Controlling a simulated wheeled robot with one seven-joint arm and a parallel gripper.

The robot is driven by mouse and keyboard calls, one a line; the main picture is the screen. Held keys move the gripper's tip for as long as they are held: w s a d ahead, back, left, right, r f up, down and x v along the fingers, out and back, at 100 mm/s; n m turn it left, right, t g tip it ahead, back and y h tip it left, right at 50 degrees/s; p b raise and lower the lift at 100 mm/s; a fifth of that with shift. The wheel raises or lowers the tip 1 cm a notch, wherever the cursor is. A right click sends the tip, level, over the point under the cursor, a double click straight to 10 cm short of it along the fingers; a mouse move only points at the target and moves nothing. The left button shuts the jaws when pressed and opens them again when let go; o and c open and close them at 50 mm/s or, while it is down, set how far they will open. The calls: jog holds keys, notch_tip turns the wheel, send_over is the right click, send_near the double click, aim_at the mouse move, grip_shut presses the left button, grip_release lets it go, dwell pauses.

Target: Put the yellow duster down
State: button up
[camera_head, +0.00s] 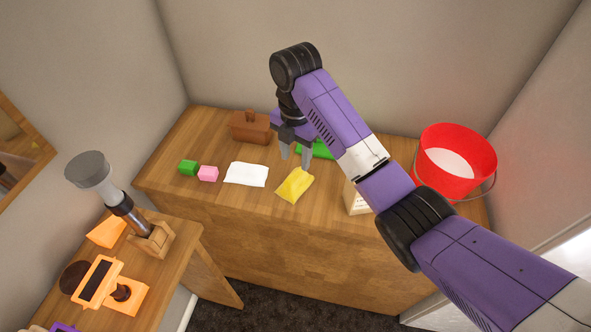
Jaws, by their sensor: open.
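The yellow duster (295,185) lies on the wooden counter top near its front edge, slightly crumpled. My gripper (296,157) is just above and behind it in the picture, pointing down, with its two grey fingers apart and nothing between them. The duster looks apart from the fingers and shows almost whole.
A white cloth (246,174), pink block (208,173), green block (188,167) and brown box (250,127) are left of the duster. A green item (318,150) is partly hidden by my arm. A cream box (355,199) and red bucket (455,180) are right.

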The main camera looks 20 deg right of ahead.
aim_at(295, 174)
notch_tip(295, 174, up, 5)
jog(key=p, duration=0.3)
jog(key=shift+f, duration=0.1)
dwell(0.3)
